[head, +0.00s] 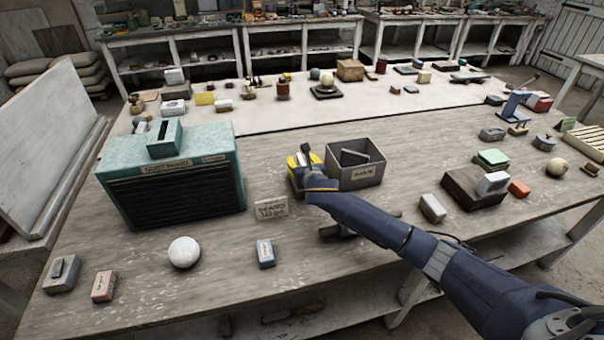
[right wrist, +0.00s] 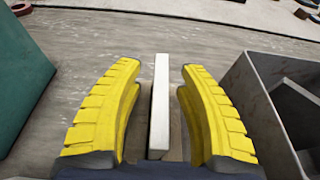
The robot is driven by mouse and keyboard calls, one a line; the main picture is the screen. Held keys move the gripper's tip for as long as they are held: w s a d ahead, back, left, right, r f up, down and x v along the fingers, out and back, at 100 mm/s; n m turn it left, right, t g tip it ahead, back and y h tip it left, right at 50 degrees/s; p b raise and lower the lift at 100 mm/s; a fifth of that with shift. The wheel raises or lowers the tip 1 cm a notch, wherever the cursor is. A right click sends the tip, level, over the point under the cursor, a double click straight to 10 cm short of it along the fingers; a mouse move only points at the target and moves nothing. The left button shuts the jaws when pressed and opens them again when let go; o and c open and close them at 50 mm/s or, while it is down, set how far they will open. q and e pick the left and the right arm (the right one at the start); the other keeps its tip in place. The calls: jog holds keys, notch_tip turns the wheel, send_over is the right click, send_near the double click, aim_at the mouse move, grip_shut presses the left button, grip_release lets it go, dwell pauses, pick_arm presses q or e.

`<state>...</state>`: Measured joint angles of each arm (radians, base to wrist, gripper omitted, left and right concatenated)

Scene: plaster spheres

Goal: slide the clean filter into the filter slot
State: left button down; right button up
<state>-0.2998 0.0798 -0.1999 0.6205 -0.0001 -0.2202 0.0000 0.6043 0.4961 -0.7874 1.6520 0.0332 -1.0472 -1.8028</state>
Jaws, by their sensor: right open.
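The clean filter looks like a thin white panel (right wrist: 160,105) standing on edge in the right wrist view. My right gripper (right wrist: 161,70) is open, with one yellow finger on each side of the panel and a gap on both sides. In the head view the right gripper (head: 304,160) is over the table between the teal housing (head: 215,185) and the grey bin; it hides the panel there. The housing has a raised teal block (head: 165,138) with a dark opening on top, which looks like the filter slot. My left gripper is not in view.
The grey bin (head: 366,178) close right of my gripper holds a tilted dark panel. A small lettered sign (head: 271,208) stands in front. A white sphere (head: 184,252) and a small grey-blue block (head: 265,253) lie nearer. The table between the sign and the housing is clear.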

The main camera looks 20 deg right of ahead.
jog(key=shift+w+f, duration=0.25)
jog(key=shift+w, duration=0.45)
jog(key=shift+o, duration=0.2)
grip_shut()
